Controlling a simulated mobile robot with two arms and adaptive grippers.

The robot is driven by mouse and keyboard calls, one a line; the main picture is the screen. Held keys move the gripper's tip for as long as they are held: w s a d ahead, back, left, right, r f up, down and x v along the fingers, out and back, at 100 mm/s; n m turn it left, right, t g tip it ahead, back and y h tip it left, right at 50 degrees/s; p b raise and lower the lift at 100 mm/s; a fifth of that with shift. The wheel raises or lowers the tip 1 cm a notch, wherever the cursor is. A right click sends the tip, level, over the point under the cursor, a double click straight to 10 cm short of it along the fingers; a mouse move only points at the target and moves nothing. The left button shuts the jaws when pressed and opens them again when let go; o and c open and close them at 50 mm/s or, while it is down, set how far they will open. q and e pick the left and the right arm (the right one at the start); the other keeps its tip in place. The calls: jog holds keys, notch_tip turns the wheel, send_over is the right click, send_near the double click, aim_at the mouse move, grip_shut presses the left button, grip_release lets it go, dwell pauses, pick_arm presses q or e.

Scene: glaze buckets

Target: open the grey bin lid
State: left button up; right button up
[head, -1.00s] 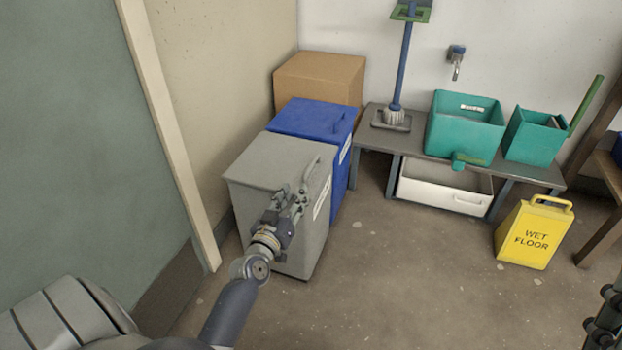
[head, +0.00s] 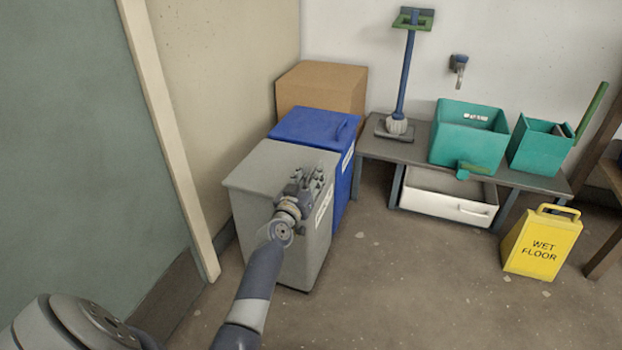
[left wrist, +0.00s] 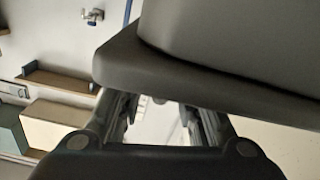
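The grey bin (head: 270,225) stands against the left wall, and its grey lid (head: 262,165) lies shut on top. My left gripper (head: 314,176) is at the lid's right front edge, in front of the place of the lid's handle, which it hides. In the left wrist view its two fingers (left wrist: 163,115) are apart with a bright gap between them, and a dark grey slab, apparently the lid's edge (left wrist: 190,85), passes close above them. I cannot tell whether the fingers touch the lid or handle. My right gripper is out of view.
A blue bin (head: 308,125) stands directly behind the grey one, with a cardboard box (head: 325,85) beyond. A low bench (head: 405,150) with teal buckets (head: 470,138) is at the back right. A yellow wet-floor sign (head: 540,243) stands on the right. The middle floor is clear.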

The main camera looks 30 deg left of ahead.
pick_arm(q)
jog(key=shift+w, duration=0.1)
jog(key=shift+c, duration=0.2)
grip_shut()
jog(key=shift+r, duration=0.1)
